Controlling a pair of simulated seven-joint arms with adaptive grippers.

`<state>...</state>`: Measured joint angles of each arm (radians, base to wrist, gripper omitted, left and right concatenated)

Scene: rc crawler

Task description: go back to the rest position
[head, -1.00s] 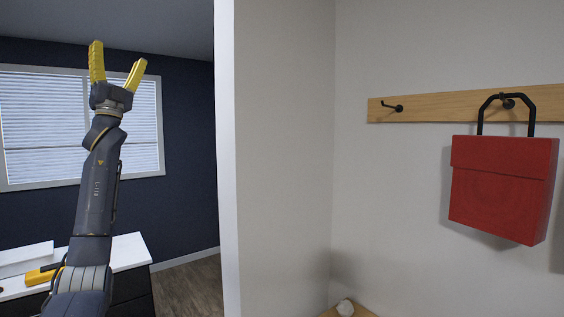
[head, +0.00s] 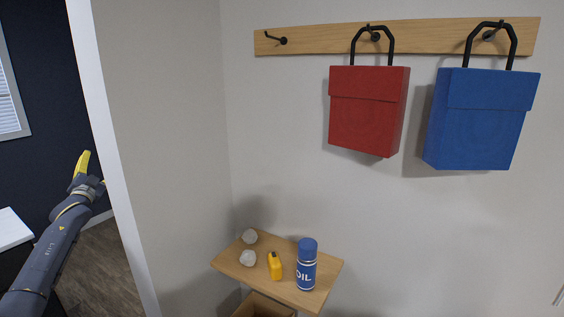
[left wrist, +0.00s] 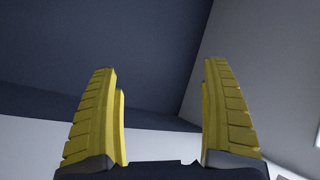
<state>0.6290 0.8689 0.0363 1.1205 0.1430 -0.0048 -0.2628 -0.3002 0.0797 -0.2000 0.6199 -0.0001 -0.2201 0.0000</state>
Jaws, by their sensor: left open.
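My left gripper (head: 92,170) is raised at the left of the head view, beside the white edge of the wall. One yellow finger shows clearly there, and the other is mostly hidden at the wall edge. In the left wrist view the two yellow fingers (left wrist: 162,115) stand wide apart with nothing between them. Only plain wall or ceiling surfaces lie beyond them. My right gripper is in neither view.
The wall end (head: 112,150) stands close right of my left gripper. A red bag (head: 367,110) and a blue bag (head: 480,120) hang from a hook rail (head: 330,38).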

